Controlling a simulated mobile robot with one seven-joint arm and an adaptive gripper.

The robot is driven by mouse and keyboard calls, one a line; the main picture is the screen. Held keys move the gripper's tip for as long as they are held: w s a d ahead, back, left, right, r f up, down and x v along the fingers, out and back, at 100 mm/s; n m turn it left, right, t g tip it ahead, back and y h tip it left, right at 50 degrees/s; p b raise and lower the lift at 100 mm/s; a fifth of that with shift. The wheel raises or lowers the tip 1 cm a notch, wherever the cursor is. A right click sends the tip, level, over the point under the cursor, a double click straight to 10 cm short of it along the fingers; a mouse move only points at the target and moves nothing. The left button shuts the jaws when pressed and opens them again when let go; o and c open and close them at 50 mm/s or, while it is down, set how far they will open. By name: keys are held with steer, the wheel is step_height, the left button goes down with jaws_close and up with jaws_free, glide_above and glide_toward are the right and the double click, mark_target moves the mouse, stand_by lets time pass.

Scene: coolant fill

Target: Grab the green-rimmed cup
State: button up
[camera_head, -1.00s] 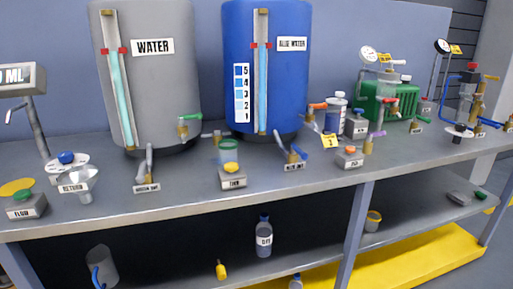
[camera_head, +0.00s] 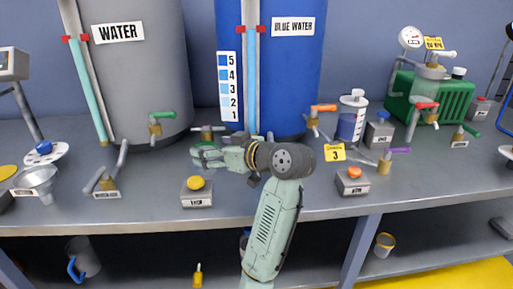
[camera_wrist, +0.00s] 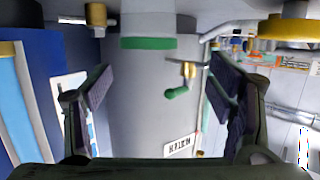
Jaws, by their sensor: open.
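The green-rimmed cup (camera_wrist: 147,43) shows in the wrist view at the top centre, against the grey tank. The view is inverted, so its green rim shows below its clear body. It lies between the lines of my two fingers, toward the picture's top; no contact shows. My gripper (camera_wrist: 160,85) is open and empty. In the head view my gripper (camera_head: 205,157) reaches left over the bench, behind the yellow-button box, and hides most of the cup. Some green shows just above the gripper there; I cannot tell whether it is the rim or a valve handle.
The grey water tank (camera_head: 150,75) and blue tank (camera_head: 290,80) stand behind. The yellow-button box (camera_head: 196,192) sits in front of my gripper. A brass valve with a green handle (camera_head: 155,124) juts from the grey tank. A lever (camera_head: 105,180) stands to the left.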

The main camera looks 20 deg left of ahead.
mark_target(207, 148)
steer(key=shift+w+d+f, duration=0.3)
steer(key=shift+w+d, duration=0.15)
steer(key=shift+d, duration=0.25)
steer(key=shift+w+d+f+g, duration=0.1)
steer(key=shift+w+f+g, duration=0.1)
steer(key=shift+g, duration=0.1)
steer(key=p+x, duration=0.2)
steer(key=x, duration=0.4)
steer(key=shift+s+a, duration=0.15)
steer(key=shift+a, duration=0.1)
steer(key=shift+a+f, duration=0.2)
steer(key=shift+a, duration=0.15)
steer(key=c, duration=1.3)
steer(key=shift+o, duration=0.2)
steer(key=shift+r, duration=0.1)
